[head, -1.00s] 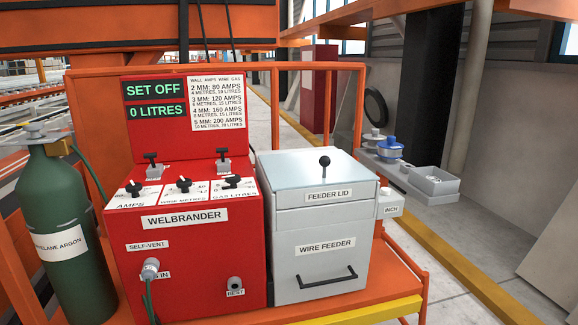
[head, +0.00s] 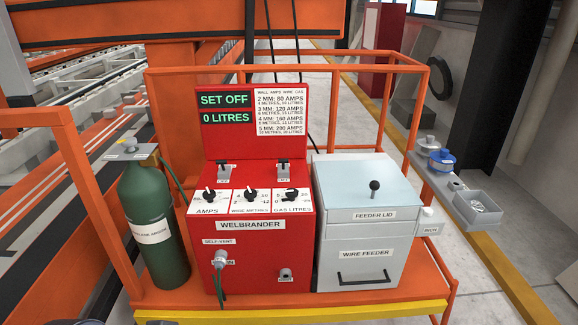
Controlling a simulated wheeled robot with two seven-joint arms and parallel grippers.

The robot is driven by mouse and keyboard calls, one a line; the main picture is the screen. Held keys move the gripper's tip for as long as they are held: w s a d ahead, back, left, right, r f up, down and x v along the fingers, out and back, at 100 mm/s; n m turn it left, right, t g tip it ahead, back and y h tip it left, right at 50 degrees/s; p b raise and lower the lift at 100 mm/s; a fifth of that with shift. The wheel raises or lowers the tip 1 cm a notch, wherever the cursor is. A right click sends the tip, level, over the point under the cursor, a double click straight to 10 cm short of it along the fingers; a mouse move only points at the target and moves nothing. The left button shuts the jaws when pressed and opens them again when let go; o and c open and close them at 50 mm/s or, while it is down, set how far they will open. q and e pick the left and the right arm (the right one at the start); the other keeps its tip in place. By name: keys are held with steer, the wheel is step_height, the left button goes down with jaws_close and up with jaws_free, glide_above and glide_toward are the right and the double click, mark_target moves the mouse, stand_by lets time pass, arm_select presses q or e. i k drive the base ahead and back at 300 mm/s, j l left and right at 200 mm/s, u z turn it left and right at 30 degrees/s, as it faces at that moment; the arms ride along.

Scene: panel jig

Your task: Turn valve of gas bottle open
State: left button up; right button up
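The green gas bottle (head: 156,229) stands upright at the left end of the orange cart, with a white label on its front. On its top sits a flat grey fitting with a small label, and a small grey round knob (head: 130,144) that looks like the valve rises from it. I cannot tell whether the valve is open or shut. A green hose runs from the bottle top toward the red welder (head: 264,226). The welder's screen (head: 225,108) reads SET OFF and 0 LITRES. Neither of my grippers is in view.
The grey wire feeder (head: 360,243) stands right of the welder. Orange cart rails (head: 103,215) rise left of the bottle and behind the machines. A grey side shelf (head: 465,202) at right holds a blue-and-white item and a small tray.

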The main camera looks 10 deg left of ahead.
mark_target(129, 143)
steer(key=u, duration=1.4)
steer(key=i+j+u, duration=0.15)
steer(key=k, duration=0.05)
